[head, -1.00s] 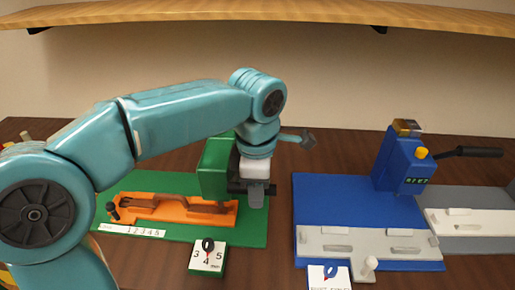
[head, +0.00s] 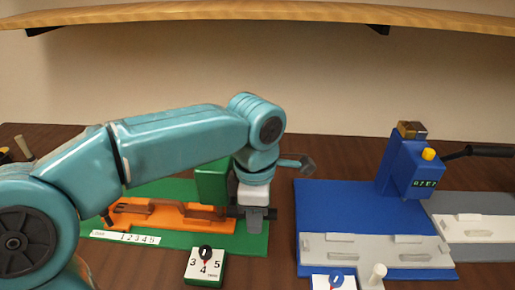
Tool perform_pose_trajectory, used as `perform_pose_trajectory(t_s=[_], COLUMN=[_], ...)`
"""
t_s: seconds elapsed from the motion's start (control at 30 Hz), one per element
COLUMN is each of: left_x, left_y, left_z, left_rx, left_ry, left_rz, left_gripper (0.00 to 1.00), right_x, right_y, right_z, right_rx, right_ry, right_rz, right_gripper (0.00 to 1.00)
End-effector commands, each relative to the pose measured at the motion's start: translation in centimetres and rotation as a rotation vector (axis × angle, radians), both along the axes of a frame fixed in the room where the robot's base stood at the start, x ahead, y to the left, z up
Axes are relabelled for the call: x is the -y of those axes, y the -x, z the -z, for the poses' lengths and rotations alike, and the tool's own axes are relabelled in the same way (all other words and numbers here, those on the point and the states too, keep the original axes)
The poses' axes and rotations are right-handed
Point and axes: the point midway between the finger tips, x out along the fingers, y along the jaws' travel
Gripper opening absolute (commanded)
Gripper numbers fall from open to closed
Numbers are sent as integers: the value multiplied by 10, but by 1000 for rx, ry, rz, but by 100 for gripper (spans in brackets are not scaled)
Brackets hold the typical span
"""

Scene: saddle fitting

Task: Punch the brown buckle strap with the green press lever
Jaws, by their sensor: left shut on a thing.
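The green press (head: 211,183) stands on a green base (head: 180,238), partly hidden behind my left arm. An orange holder (head: 130,219) on this base carries the brown strap (head: 180,210), whose right end runs under the press head. My left gripper (head: 255,216) points down at the right side of the press. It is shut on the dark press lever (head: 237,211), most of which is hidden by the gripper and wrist. Whether the punch touches the strap cannot be seen. My right gripper is not in view.
A numbered dial box (head: 205,265) stands in front of the green base, by a numbered scale (head: 125,237). A blue press (head: 405,165) with a black lever (head: 480,150) and grey fixture (head: 375,250) stands right. A wooden shelf (head: 250,14) spans above.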

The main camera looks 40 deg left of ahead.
Motion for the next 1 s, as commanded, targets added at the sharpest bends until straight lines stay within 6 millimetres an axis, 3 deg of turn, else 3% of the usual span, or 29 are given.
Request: perform_pose_trajectory(t_s=[0.03, 1.0], left_x=[2, 8], left_y=[3, 6], left_z=[9, 53], left_rx=[-11, -13], left_ry=[2, 6], left_rz=[2, 4], left_gripper=[13, 13], right_x=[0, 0], right_y=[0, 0], right_z=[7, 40], right_rx=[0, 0], right_ry=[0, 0], right_rz=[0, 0], right_gripper=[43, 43])
